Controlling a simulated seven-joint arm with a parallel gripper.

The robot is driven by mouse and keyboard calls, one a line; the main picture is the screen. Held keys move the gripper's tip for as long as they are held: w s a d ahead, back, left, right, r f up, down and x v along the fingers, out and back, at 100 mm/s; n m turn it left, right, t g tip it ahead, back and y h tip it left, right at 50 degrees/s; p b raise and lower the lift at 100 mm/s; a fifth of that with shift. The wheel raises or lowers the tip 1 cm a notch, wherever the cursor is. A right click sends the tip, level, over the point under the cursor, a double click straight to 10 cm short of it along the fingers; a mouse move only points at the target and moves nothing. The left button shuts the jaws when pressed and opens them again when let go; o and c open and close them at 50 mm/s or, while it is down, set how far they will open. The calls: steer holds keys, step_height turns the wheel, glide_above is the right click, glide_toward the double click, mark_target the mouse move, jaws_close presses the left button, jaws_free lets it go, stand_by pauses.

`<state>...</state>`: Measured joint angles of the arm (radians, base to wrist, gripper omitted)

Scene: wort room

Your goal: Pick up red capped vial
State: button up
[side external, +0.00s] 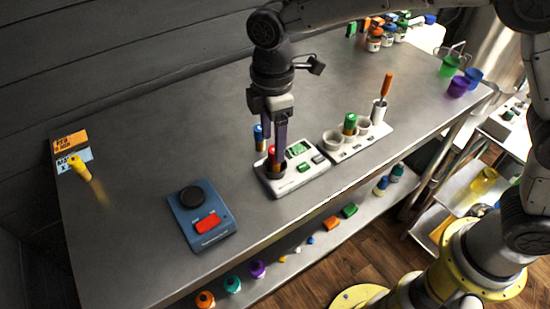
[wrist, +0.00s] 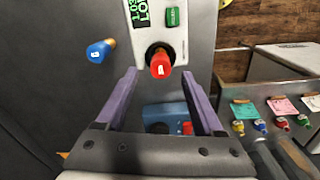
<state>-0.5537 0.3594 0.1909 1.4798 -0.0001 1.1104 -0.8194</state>
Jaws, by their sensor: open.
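The red capped vial (side external: 273,152) stands in the round dark socket of a white device with a green display (side external: 291,183). In the wrist view the red cap (wrist: 160,66) is seen from above, just beyond the gap between my purple fingertips. My gripper (side external: 273,141) points down over the device and is open and empty. In the wrist view my gripper (wrist: 159,75) has one finger to each side of the cap's line, with clear space between. The vial's lower body is hidden in the socket.
A white rack (side external: 366,143) with a green capped vial (side external: 350,122) is to the right. A blue device with a red button (side external: 203,227) is front left. The bench's left middle is clear.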

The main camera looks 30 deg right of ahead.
steer(key=f, duration=0.4)
steer(key=shift+s+d+f, duration=0.1)
steer(key=shift+d+f, duration=0.05)
steer(key=shift+d, duration=0.1)
jaws_close()
